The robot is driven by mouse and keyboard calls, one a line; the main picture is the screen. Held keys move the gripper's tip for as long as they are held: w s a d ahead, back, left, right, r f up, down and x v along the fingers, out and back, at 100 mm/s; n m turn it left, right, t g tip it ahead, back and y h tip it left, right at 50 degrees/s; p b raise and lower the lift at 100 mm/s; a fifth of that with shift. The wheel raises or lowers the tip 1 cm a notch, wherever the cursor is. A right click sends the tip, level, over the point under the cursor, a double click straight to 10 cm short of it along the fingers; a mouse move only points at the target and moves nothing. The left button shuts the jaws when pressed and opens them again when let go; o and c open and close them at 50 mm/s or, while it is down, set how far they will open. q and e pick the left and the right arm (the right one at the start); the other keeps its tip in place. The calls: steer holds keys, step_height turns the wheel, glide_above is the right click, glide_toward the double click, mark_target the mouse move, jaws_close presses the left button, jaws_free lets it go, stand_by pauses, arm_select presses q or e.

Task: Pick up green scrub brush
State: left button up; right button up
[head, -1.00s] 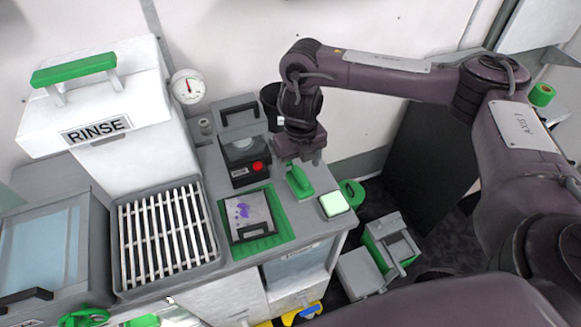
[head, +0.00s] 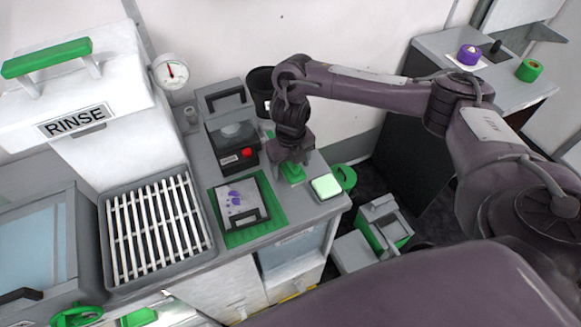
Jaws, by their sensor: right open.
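The green scrub brush (head: 292,173) stands on the grey counter, right of the green mat and behind the pale green pad. My right gripper (head: 291,163) points down directly over the brush, with its fingers around or just beside the brush's upper part. The gripper hides most of the handle; the green base shows below it. The gripper is open, and I cannot tell whether the fingers touch the brush. My left gripper is not in view.
A black device with a red button (head: 246,153) stands left of the gripper. A purple-stained plate (head: 240,204) lies on the green mat (head: 262,230). The pale green pad (head: 326,187) sits near the counter's right edge. A slatted rack (head: 156,232) and the RINSE unit (head: 82,122) are at left.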

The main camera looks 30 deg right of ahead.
steer(key=c, duration=1.1)
steer(key=shift+r, duration=0.2)
